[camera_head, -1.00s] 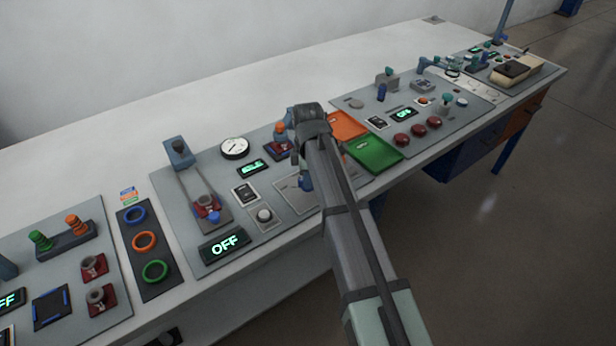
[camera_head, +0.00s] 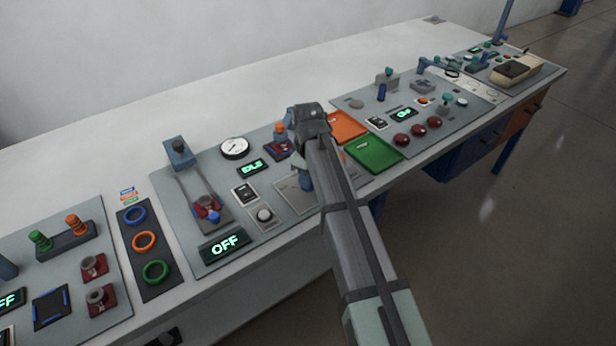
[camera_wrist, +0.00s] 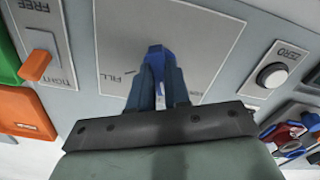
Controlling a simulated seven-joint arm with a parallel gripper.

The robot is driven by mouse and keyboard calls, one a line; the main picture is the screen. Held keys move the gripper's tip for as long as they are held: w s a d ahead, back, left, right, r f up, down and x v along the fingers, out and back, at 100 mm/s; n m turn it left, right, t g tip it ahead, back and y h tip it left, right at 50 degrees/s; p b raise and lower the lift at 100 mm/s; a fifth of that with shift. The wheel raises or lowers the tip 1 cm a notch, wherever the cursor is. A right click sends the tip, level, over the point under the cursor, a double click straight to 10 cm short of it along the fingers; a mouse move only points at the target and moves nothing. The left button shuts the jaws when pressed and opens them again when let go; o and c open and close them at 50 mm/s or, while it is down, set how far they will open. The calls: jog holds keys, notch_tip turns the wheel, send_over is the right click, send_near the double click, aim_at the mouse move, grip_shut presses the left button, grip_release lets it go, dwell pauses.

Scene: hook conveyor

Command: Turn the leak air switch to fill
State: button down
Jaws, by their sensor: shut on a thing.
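The leak air switch (camera_wrist: 155,52) is a blue knob on a pale plate in the wrist view. The word FILL is printed on the plate beside it, upside down in this view, with a short line mark nearby. My gripper (camera_wrist: 156,70) is shut on the switch, its two dark blue fingers on either side of it. The fingers hide most of the switch, so its exact pointing direction is unclear. In the head view my gripper (camera_head: 306,184) is over the same pale plate (camera_head: 287,196), and my arm covers much of that plate.
An orange lever (camera_wrist: 38,65) on a FREE/TIGHT plate and a round ZERO button (camera_wrist: 271,75) flank the switch plate. Orange (camera_head: 346,126) and green (camera_head: 374,153) trays lie to the right.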

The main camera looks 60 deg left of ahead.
jog(key=m, duration=0.4)
jog(key=shift+m, duration=0.4)
jog(key=m, duration=0.3)
jog(key=shift+m, duration=0.3)
jog(key=m, duration=0.4)
jog(key=shift+m, duration=2.1)
jog(key=c, duration=1.1)
grip_release()
jog(key=shift+r, duration=0.1)
